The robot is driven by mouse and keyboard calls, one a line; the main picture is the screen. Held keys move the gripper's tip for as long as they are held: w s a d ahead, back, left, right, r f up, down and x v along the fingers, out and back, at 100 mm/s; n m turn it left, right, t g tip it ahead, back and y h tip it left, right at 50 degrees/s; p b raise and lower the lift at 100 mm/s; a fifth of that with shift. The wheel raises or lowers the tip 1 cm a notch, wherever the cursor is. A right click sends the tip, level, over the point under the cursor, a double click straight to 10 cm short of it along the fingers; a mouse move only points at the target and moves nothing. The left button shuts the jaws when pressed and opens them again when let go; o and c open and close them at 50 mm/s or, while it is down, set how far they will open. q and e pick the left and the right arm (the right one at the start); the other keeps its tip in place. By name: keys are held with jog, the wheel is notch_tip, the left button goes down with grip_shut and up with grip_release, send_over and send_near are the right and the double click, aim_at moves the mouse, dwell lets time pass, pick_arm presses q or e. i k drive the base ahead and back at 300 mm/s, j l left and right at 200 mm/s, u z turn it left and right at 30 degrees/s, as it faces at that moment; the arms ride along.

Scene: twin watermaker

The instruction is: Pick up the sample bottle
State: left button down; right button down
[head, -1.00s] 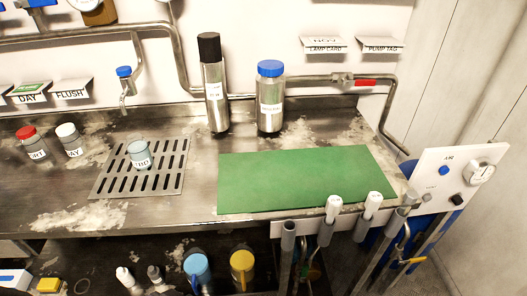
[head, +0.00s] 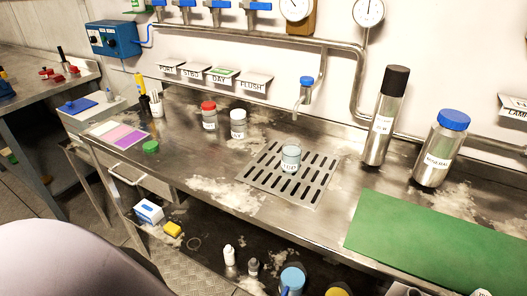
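Neither of my grippers is in view. A small open clear bottle (head: 290,160) with a white label stands upright on the slotted drain grate (head: 262,183), below the blue-topped tap (head: 306,90). A red-capped bottle (head: 209,117) and a white-capped bottle (head: 238,124), both small and labelled, stand upright to its left on the steel counter. A loose green cap (head: 151,147) lies further left. I cannot tell from the labels which of these is the sample bottle.
A tall black-capped cylinder (head: 384,117) and a wide blue-capped bottle (head: 440,148) stand to the right, behind a green mat (head: 435,244). Label shelves (head: 222,76) and a pipe run along the wall. The white-stained counter (head: 222,194) in front of the small bottles is clear.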

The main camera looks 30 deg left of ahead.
aim_at(291, 155)
jog(key=u, duration=0.85)
jog(key=k+l+z, duration=0.15)
jog(key=l, duration=0.15)
jog(key=k+l+z, duration=0.2)
jog(key=l+z, duration=0.15)
jog(key=l, duration=0.2)
